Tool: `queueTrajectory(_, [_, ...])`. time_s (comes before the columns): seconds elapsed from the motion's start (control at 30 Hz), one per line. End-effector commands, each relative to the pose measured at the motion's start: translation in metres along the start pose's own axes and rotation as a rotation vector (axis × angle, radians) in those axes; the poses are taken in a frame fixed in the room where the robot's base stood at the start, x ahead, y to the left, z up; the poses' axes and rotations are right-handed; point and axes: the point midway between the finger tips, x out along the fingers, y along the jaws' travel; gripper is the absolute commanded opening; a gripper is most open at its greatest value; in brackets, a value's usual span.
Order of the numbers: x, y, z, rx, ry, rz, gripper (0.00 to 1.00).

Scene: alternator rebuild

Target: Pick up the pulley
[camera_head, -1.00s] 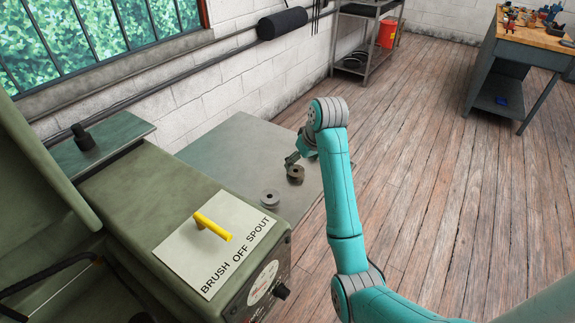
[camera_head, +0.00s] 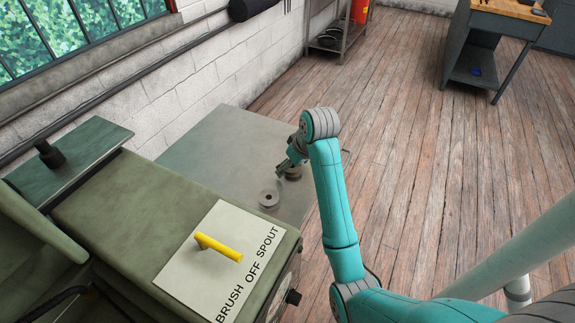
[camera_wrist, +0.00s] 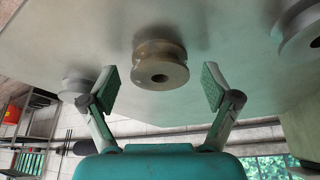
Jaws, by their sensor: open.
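A brownish, grooved pulley (camera_wrist: 160,60) with a centre hole stands on the grey-green table top (camera_wrist: 235,50). In the wrist view it sits between and slightly beyond the open fingers of my gripper (camera_wrist: 158,86), with clear gaps on both sides. In the head view the pulley (camera_head: 294,173) is partly covered by my gripper (camera_head: 284,168) and arm. A paler grey grooved wheel (camera_head: 269,198) lies nearby on the table, and it also shows at the right of the wrist view (camera_wrist: 299,30). Another grey round part (camera_wrist: 76,84) is partly hidden behind the left finger.
A green machine with a "BRUSH OFF SPOUT" plate (camera_head: 205,275) and yellow handle (camera_head: 218,247) stands beside the table. A brick wall (camera_head: 225,75) runs behind. A shelf rack (camera_head: 338,30) and workbench (camera_head: 490,50) are farther off. Wooden floor at right is open.

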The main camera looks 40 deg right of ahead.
Motion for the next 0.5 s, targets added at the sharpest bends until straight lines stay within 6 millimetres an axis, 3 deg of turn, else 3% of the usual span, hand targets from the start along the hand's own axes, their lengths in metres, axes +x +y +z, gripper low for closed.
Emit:
queueTrajectory(0.13, [-0.0001,0.0001,-0.0002,0.0,0.0,0.0,0.85])
queueTrajectory(0.4, [-0.0001,0.0001,-0.0003,0.0,0.0,0.0,0.17])
queueTrajectory(0.5, [-0.0003,0.0001,-0.0005,0.0,0.0,0.0,0.14])
